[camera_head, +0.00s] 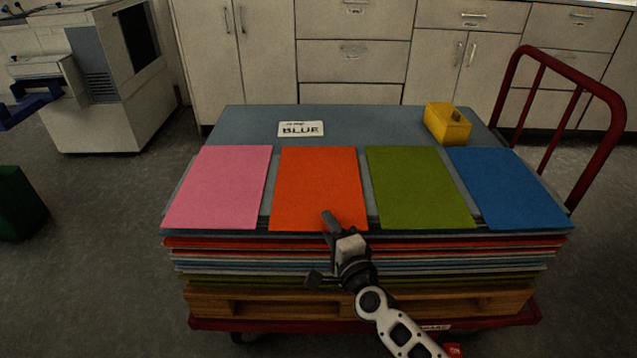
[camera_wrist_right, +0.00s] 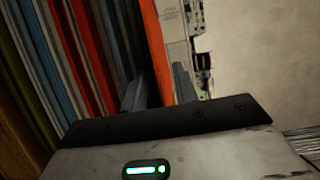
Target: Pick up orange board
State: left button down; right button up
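The orange board (camera_head: 318,185) lies flat on top of the stack, second from the left in a row of coloured boards. Its front edge lies at the stack's front. My right gripper (camera_head: 322,250) is at that front edge, with one finger over the board and the other lower, in front of the stack. In the right wrist view the gripper (camera_wrist_right: 158,84) has its fingers apart, and the orange board (camera_wrist_right: 156,45) runs edge-on toward the gap between them. I cannot tell whether either finger touches it. My left gripper is not in view.
A pink board (camera_head: 220,187) lies to the left; a green board (camera_head: 418,188) and a blue board (camera_head: 508,187) lie to the right. Behind them are a "BLUE" sign (camera_head: 301,129) and a yellow box (camera_head: 447,123). A red cart handle (camera_head: 612,120) stands at right.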

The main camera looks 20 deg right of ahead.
jog(key=shift+w, duration=0.3)
grip_shut()
